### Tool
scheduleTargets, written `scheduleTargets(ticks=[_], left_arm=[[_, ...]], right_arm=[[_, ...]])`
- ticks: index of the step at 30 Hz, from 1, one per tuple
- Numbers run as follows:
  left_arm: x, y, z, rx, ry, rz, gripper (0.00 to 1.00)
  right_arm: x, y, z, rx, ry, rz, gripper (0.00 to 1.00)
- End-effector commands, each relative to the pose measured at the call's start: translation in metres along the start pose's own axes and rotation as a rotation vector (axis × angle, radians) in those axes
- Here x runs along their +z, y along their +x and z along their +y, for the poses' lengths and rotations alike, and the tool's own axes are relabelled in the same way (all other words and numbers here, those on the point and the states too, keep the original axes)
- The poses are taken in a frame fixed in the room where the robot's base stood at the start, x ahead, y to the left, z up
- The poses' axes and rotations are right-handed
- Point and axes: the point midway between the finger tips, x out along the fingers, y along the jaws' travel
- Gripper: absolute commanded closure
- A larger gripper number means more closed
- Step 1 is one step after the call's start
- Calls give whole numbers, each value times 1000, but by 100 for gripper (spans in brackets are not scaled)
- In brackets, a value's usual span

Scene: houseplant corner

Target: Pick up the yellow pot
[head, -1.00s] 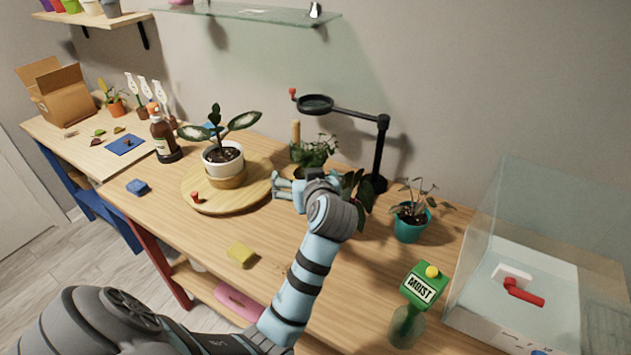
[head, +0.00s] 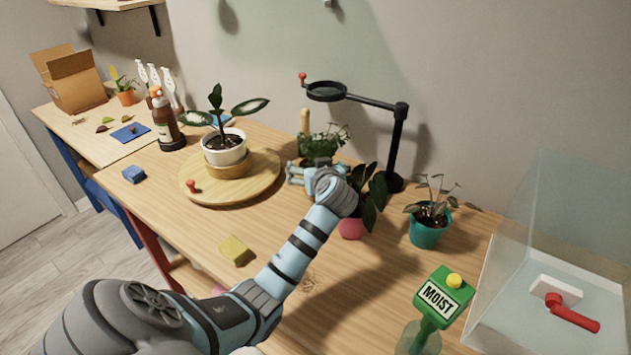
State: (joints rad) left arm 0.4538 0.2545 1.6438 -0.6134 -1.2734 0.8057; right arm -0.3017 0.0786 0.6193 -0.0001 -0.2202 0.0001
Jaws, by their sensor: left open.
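My left gripper (head: 296,174) reaches from the lower left over the middle of the table. It is open, with its fingers pointing left, in front of a bushy green plant (head: 320,142). The gripper and wrist hide most of that plant's pot, so I cannot make out its colour or whether the fingers touch it. No pot shows clearly as yellow. My right gripper is not in view.
Left of the gripper, a white pot (head: 225,152) stands on a round wooden board (head: 262,178). A pink pot (head: 351,228) and teal pot (head: 426,234) stand right, near a black magnifier stand (head: 397,150). A yellow sponge (head: 234,250) lies in front.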

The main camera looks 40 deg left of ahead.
Motion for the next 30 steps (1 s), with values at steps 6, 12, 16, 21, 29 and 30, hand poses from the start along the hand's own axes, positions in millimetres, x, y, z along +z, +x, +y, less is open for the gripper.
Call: scheduleTargets(ticks=[6, 12, 16, 21, 29, 30], left_arm=[[7, 38, 3, 0, 2, 0, 4], [6, 40, 4, 3, 2, -1, 4], [7, 40, 4, 3, 2, -1, 22], [7, 40, 5, 3, 2, -1, 49], [6, 40, 5, 4, 2, 0, 67], [6, 40, 5, 4, 2, 0, 67]], right_arm=[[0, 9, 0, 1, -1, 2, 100], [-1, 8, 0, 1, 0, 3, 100], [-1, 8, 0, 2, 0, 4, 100], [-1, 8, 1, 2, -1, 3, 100], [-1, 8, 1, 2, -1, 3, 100], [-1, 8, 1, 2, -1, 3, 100]])
